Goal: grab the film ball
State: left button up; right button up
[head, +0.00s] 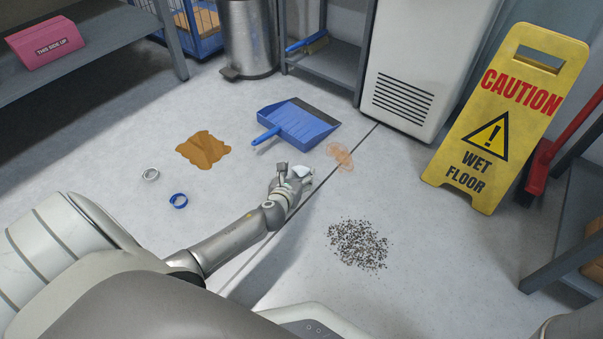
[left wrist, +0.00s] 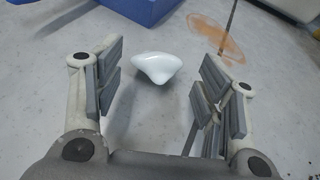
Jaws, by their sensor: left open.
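The film ball is a glossy white, rounded lump (left wrist: 157,68) on the grey floor in the left wrist view. It lies ahead of my open left gripper (left wrist: 162,75), between the lines of its two fingers, with bare floor showing on both sides. I cannot tell how far it is beyond the fingertips. In the head view my left gripper (head: 292,177) is low over the floor, and the white film ball (head: 304,171) shows small at its tip, partly hidden. My right gripper is not in view.
A blue dustpan (head: 298,123) lies just beyond the gripper. An orange smear (head: 340,156) is to its right and dark grit (head: 357,244) nearer me. A brown patch (head: 203,150) and two rings lie left. A yellow wet-floor sign (head: 505,118) stands right.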

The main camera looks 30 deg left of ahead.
aim_at(300, 171)
pick_arm(q)
jog(key=w+f+b, duration=0.1)
jog(key=w+a+f+b, duration=0.1)
jog(key=shift+w+b, duration=0.25)
jog(key=shift+b, duration=0.1)
jog(key=shift+w+a+f, duration=0.1)
jog(key=shift+w, duration=0.4)
jog(key=c, duration=0.7)
